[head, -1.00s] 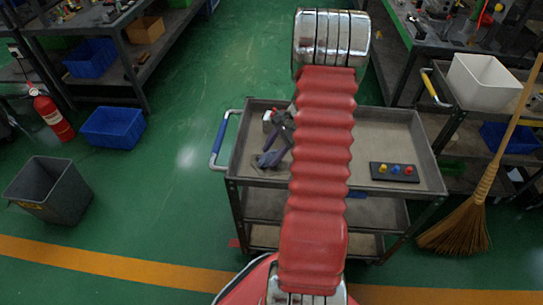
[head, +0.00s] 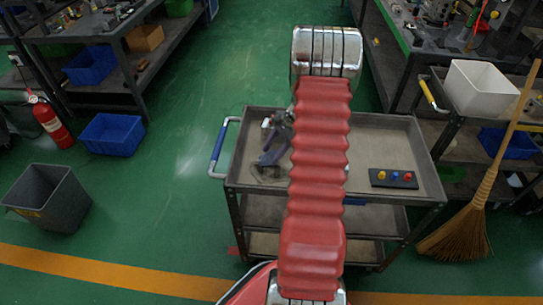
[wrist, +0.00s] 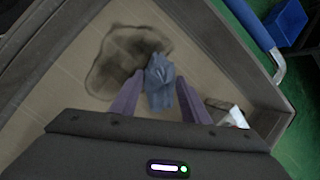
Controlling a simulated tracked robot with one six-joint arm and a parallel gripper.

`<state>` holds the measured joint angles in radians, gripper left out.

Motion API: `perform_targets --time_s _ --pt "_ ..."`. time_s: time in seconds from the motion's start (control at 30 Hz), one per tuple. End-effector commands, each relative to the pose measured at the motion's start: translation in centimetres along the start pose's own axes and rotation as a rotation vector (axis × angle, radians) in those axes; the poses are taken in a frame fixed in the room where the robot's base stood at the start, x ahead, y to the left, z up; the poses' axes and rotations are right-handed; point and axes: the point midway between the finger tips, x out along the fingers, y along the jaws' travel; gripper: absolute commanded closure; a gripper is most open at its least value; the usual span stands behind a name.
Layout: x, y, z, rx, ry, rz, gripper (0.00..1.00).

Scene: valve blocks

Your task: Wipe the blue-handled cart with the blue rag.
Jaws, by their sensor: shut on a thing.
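The cart (head: 385,143) with the blue handle (head: 218,147) stands ahead of me. Its handle also shows at the top right of the wrist view (wrist: 246,22). My gripper (head: 266,163) is over the left part of the top tray, partly behind my arm. In the wrist view my gripper (wrist: 158,98) is shut on the crumpled blue rag (wrist: 161,75), low over the tray. A dark, irregular stain (wrist: 105,62) marks the tray beside and beyond the rag. Whether the rag presses on the tray is hard to tell.
A black block with yellow, blue and red knobs (head: 393,179) lies on the tray's right. A small white and red object (wrist: 237,117) is near the gripper. A grey bin (head: 47,196) and blue crate (head: 112,134) stand left. A broom (head: 470,215) leans right.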

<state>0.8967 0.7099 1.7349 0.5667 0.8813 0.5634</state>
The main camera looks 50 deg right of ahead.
Motion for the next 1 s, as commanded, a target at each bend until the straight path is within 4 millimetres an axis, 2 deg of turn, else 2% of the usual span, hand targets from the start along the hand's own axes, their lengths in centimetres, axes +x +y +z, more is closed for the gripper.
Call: perform_targets --time_s 0.37,0.7,1.0 --pt "0.2 -0.1 -0.2 0.002 0.002 0.001 0.79" --pt "0.8 -1.0 1.2 0.0 0.0 0.003 0.79" --pt "0.8 -1.1 1.4 0.001 0.0 0.002 0.79"
